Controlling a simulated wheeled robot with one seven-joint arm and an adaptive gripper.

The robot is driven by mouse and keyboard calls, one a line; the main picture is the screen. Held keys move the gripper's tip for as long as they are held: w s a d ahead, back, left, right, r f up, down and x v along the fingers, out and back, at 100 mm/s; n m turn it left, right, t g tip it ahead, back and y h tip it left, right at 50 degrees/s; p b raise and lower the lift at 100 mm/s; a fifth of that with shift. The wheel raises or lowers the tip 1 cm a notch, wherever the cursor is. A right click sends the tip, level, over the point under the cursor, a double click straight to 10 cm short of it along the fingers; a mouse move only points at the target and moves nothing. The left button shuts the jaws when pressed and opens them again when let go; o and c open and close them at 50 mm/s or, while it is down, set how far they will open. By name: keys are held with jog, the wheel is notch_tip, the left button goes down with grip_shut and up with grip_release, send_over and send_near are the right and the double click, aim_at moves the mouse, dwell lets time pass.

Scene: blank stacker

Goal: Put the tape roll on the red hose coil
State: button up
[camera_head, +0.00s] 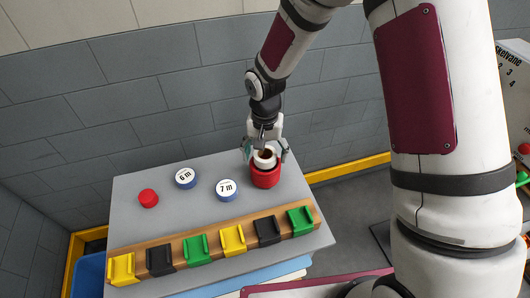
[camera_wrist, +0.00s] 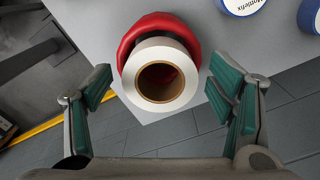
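The tape roll (camera_head: 264,159) is white with a brown core. It sits on top of the red hose coil (camera_head: 266,179) at the right part of the grey table. In the wrist view the tape roll (camera_wrist: 140,66) lies over the red hose coil (camera_wrist: 152,24) and hides part of it; red shows through the core. My gripper (camera_head: 267,150) is at the roll. Its green-padded fingers also show in the wrist view (camera_wrist: 163,92), spread on either side of the roll with gaps between pads and roll.
A wooden rail (camera_head: 215,252) with several yellow, black and green clips runs along the front. A grey wall stands behind.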

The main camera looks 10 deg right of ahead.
aim_at(265, 155)
jog(key=shift+r, duration=0.15)
notch_tip(265, 155, up, 12)
jog(key=b, duration=0.1)
jog(key=s+d+r+n+t, duration=0.1)
jog(key=s+d+r, duration=0.3)
jog(key=r, duration=0.3)
jog(key=s+d+r+n+t, duration=0.1)
jog(key=s+d+r+t, duration=0.1)
jog(key=s+d+r, duration=0.4)
jog(key=s+d+r+t, duration=0.1)
jog(key=s+d+r, duration=0.1)
jog(key=s, duration=0.3)
jog(key=s+d+r+n+t, duration=0.1)
jog(key=s+d+r, duration=0.1)
jog(key=s, duration=0.4)
jog(key=shift+s+r, duration=0.15)
jog(key=shift+r, duration=0.25)
